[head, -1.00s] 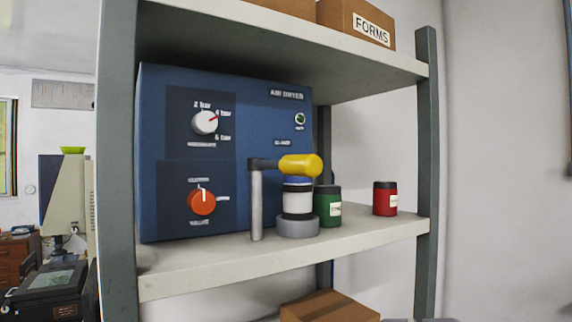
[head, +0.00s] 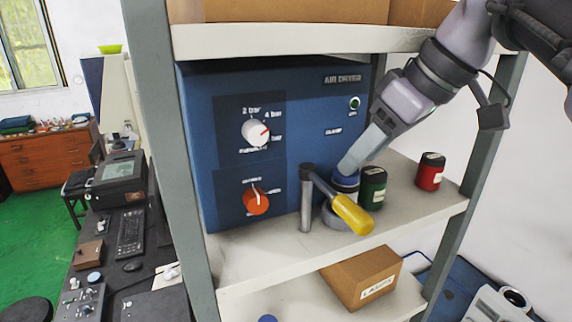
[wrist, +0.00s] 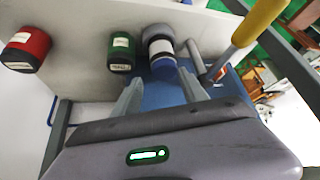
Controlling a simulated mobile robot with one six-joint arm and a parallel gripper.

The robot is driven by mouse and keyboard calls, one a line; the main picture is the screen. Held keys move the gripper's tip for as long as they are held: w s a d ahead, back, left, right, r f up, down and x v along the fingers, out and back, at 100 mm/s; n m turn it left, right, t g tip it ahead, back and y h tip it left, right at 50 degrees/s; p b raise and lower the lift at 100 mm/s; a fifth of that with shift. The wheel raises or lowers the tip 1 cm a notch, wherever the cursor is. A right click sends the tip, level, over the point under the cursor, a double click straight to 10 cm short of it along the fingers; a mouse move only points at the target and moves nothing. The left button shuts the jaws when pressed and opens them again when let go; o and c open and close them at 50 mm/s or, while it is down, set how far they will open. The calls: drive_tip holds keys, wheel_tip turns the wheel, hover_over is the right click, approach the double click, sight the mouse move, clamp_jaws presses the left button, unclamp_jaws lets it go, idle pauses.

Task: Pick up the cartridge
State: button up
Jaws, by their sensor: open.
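The cartridge, a white-banded canister with a blue top (wrist: 162,50), stands upright in a grey ring-shaped holder on the shelf. In the head view only its blue upper part (head: 346,184) shows clearly beside my gripper. The clamp's yellow handle (head: 352,213) points toward the front, clear of the cartridge's top; its grey post (head: 306,205) stands left of the holder (head: 334,218). My gripper (head: 350,167) is open and comes down from the upper right to the cartridge. In the wrist view the blue top lies between or just beyond the fingers (wrist: 160,88); contact cannot be told.
A green canister (head: 372,187) stands close right of the cartridge, and a red one (head: 430,172) farther right. The blue air dryer (head: 225,180) with two knobs stands behind and left. The upper shelf (head: 270,41) and the right upright (head: 487,150) bound the space.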

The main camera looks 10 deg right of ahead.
sight(346, 182)
drive_tip(key=f, duration=0.1)
drive_tip(key=a+f+b, duration=0.1)
drive_tip(key=shift+s+f, duration=0.35)
drive_tip(key=x, duration=0.4)
drive_tip(key=shift+w+d+r, duration=0.1)
drive_tip(key=shift+w+r, duration=0.1)
drive_tip(key=shift+w, duration=0.15)
drive_tip(key=shift+s+r, duration=0.1)
drive_tip(key=shift+s, duration=0.2)
clamp_jaws()
